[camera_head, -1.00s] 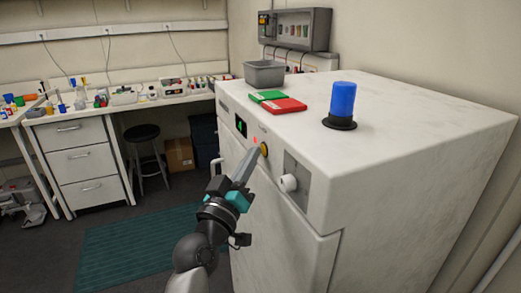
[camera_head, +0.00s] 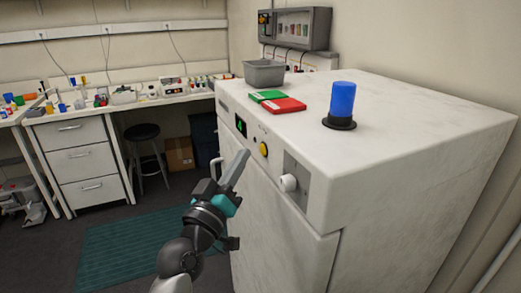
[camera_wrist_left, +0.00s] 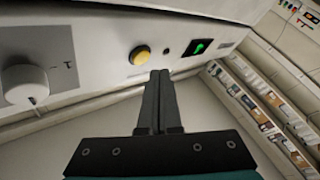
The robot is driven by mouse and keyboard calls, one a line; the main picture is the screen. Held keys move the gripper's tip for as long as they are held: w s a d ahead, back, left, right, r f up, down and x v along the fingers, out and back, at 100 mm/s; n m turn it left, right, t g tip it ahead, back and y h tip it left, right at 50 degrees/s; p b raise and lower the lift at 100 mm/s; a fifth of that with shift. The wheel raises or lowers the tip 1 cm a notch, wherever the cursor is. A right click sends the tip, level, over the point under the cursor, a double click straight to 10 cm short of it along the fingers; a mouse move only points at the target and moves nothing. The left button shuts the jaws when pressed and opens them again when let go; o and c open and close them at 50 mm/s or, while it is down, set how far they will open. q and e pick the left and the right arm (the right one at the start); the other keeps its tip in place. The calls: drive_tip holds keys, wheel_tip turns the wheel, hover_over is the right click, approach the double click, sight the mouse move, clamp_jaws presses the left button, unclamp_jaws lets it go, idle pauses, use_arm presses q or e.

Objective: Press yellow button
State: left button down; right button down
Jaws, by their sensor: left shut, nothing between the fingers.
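The yellow button (camera_head: 263,149) is a round button on the upper front panel of the white machine (camera_head: 420,130). It also shows in the left wrist view (camera_wrist_left: 139,55), just above and left of the fingertips. My left gripper (camera_head: 241,154) is shut with nothing between its fingers. Its tips are a little left of the button in the head view and appear apart from it. A green lit display (camera_head: 241,126) sits left of the button, and a white knob (camera_head: 288,183) on a grey plate sits to its right. My right gripper is not in view.
A door handle (camera_head: 215,167) sticks out on the machine's left side. Open floor with a green mat (camera_head: 120,250) lies left.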

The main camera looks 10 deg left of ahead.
use_arm(q)
drive_tip(key=s+a, duration=0.1)
drive_tip(key=a, duration=0.1)
drive_tip(key=s+a, duration=0.1)
drive_tip(key=a, duration=0.1)
drive_tip(key=shift+s, duration=0.3)
idle(0.4)
